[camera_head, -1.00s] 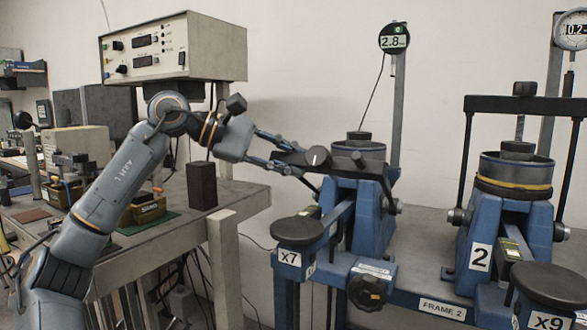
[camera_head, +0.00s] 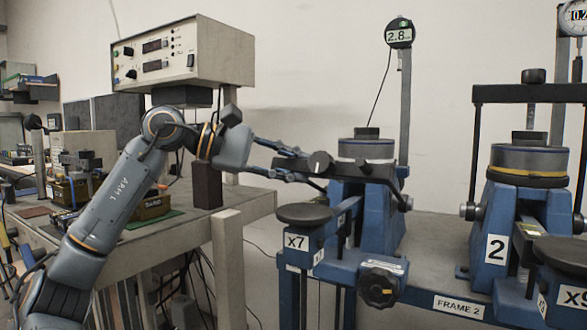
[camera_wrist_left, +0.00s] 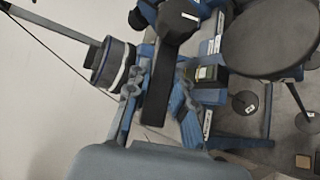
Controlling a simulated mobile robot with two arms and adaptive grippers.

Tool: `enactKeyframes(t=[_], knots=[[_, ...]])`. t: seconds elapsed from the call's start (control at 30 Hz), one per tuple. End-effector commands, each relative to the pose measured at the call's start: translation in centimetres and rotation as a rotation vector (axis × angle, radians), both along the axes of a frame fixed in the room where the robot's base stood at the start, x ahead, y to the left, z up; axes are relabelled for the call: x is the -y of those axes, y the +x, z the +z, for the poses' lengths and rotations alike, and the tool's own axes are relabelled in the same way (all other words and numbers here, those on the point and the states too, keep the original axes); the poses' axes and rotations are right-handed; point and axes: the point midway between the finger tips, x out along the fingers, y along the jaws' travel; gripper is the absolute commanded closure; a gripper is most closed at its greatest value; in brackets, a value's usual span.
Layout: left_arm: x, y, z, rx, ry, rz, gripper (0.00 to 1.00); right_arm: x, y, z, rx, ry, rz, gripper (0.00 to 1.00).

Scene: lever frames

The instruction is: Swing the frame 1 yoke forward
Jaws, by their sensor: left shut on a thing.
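The frame 1 yoke (camera_head: 368,171) is a black bar tipped forward, with its crossbar low in front of the grey round cell (camera_head: 364,148). Its side arm runs down to a pivot on the blue frame 1 stand (camera_head: 375,215). My left gripper (camera_head: 296,168) reaches in from the left and is shut on the crossbar's left part. In the left wrist view the fingers (camera_wrist_left: 157,96) lie on either side of the black bar (camera_wrist_left: 157,82). The cell (camera_wrist_left: 113,64) stands to its left there. My right gripper is not in view.
A black lever pan (camera_head: 304,214) marked x7 sits in front of frame 1. Frame 2 (camera_head: 497,225) stands at the right, its yoke (camera_head: 525,93) upright. A bench (camera_head: 240,205) with a meter box (camera_head: 185,52) is at the left. A dial gauge (camera_head: 399,33) reads 2.8.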

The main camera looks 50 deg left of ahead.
Motion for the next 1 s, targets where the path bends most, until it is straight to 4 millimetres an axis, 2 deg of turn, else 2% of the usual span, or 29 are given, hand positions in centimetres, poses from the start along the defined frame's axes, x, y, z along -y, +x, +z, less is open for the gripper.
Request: enactKeyframes(t=[0.43,0.47,0.53,0.57,1.0], knots=[[0.06,-0.02,-0.09,-0.001,0.000,-0.001,1.00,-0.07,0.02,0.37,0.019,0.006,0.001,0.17],[0.06,-0.02,-0.09,-0.001,0.000,-0.001,0.71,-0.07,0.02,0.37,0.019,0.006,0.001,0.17],[0.05,-0.02,-0.08,-0.001,0.000,-0.001,0.57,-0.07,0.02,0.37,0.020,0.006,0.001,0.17],[0.05,-0.02,-0.08,0.000,0.000,-0.001,0.54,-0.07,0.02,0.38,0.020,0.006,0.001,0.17],[-0.35,-0.58,0.08,-0.003,0.003,0.002,0.54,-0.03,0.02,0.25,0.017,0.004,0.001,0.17]])
